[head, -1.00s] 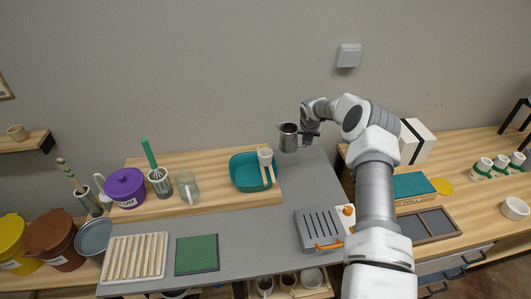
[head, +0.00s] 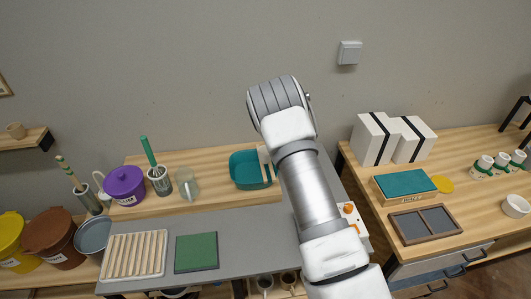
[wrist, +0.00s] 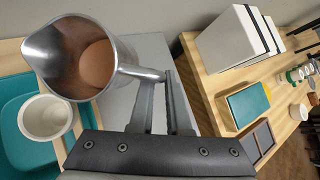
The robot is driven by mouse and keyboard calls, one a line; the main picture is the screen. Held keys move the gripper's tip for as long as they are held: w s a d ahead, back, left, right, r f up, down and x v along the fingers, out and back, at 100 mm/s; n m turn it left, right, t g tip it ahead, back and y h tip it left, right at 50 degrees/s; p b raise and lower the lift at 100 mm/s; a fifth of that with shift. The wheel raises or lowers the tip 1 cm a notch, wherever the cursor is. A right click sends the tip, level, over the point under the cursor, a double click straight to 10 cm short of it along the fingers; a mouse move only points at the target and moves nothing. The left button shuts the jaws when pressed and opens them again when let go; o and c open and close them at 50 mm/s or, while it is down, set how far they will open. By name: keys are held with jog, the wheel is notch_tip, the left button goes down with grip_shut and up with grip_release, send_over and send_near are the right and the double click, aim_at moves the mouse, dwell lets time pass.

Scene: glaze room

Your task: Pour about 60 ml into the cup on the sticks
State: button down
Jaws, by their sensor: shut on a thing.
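A metal pitcher (wrist: 85,60) with brownish liquid inside fills the upper left of the wrist view, its spout toward the upper left. My gripper (wrist: 158,88) is shut on the pitcher's handle and holds it up, mouth toward the wrist camera. A white cup (wrist: 46,117) stands just below the pitcher in that picture, over the teal basin (wrist: 14,105). I cannot see liquid inside the cup. In the head view, the basin (head: 243,172) sits on the wooden board, and my arm hides the pitcher, the gripper and most of the cup and sticks.
White boxes (head: 374,139) and a teal-topped box (head: 404,187) are on the right table. The grey counter (head: 250,225) has bare room in front.

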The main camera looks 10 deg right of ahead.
jog(key=a+t+h+b, duration=0.1)
jog(key=b, duration=0.3)
jog(key=r+t+h+b, duration=0.1)
jog(key=h+b, duration=0.1)
jog(key=b, duration=0.2)
jog(key=s+a+t+h+b, duration=0.1)
jog(key=b, duration=0.3)
jog(key=shift+s+a+r+h, duration=0.1)
jog(key=shift+a+r+h, duration=0.15)
jog(key=shift+a+h, duration=0.05)
jog(key=shift+s+a+t+h+b, duration=0.15)
jog(key=shift+t+h+b, duration=0.35)
jog(key=shift+b, duration=0.85)
jog(key=shift+s+a+r+t+h+b, duration=0.25)
jog(key=shift+h+b, duration=0.35)
jog(key=shift+b, duration=0.65)
jog(key=shift+w+a+r+m+h, duration=0.15)
jog(key=shift+r+m+h, duration=0.2)
jog(key=shift+m, duration=0.35)
jog(key=shift+s+a+f+h+b, duration=0.15)
jog(key=shift+s+a+h+b, duration=0.1)
jog(key=shift+b, duration=0.4)
jog(key=shift+s+a+r+t+h+b, duration=0.3)
jog(key=shift+t+h+b, duration=0.2)
jog(key=shift+t+b, duration=0.2)
